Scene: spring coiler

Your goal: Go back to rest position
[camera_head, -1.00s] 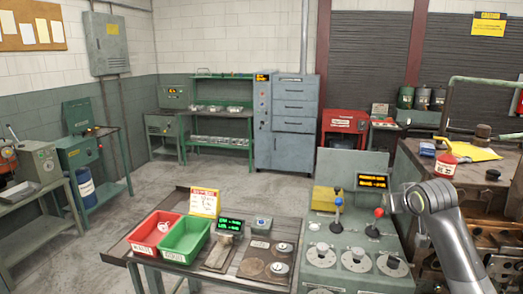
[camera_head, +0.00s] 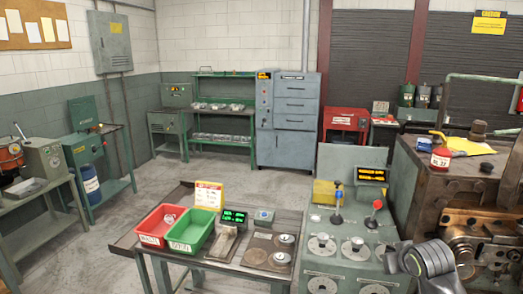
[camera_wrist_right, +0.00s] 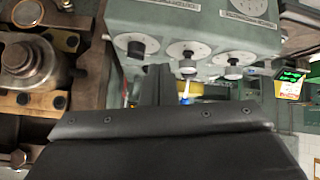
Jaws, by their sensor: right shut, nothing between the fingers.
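My right arm (camera_head: 432,262) is at the lower right of the head view, low beside the green control console (camera_head: 330,270). My left gripper is not in view.
The rusty machine (camera_head: 480,222) stands right of my arm, its metal parts (camera_wrist_right: 30,65) at left in the wrist view. A table holds a red bin (camera_head: 149,238) and a green bin (camera_head: 177,245). Levers with blue (camera_head: 338,195) and red (camera_head: 377,205) knobs rise from the console. Floor behind is clear.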

